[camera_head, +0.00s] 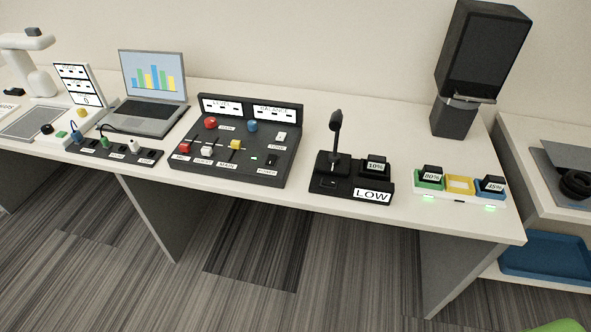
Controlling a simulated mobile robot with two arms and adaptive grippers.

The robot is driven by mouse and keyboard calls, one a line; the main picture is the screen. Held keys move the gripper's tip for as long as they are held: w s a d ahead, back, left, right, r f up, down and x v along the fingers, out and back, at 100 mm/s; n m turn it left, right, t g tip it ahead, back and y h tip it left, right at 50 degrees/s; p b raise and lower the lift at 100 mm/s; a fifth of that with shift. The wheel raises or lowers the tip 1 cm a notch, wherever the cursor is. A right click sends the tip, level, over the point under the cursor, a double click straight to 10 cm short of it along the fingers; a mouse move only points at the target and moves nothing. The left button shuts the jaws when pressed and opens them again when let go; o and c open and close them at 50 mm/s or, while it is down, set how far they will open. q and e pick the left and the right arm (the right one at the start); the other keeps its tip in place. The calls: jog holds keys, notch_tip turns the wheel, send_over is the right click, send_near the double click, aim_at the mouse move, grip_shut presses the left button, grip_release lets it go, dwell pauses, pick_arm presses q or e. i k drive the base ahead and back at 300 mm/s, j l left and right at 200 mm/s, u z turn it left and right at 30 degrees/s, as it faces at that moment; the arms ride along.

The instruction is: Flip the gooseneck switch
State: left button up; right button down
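A black gooseneck microphone (336,134) stands upright on a black base (323,190) at the right of the middle of the desk. A small dark switch (329,183) with a light mark sits on the front left of this base; its position is too small to tell. To its right the base holds a block marked 10% (375,167) and a white label reading LOW (371,196). Neither of my grippers is in view.
A black mixer console (240,140) with knobs and sliders stands left of the microphone. A white tray (460,198) with 80% and 45% blocks lies to the right, below a tall dark speaker (485,50). A laptop (153,85) stands farther left. Bare desk surrounds the base.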

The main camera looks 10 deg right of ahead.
aim_at(326, 182)
jog(key=i+j+z, duration=0.1)
jog(key=j, duration=0.35)
jog(key=i+j+z, duration=0.15)
jog(key=j, duration=0.35)
jog(key=j+z, duration=0.1)
jog(key=j, duration=0.4)
jog(key=i, duration=0.05)
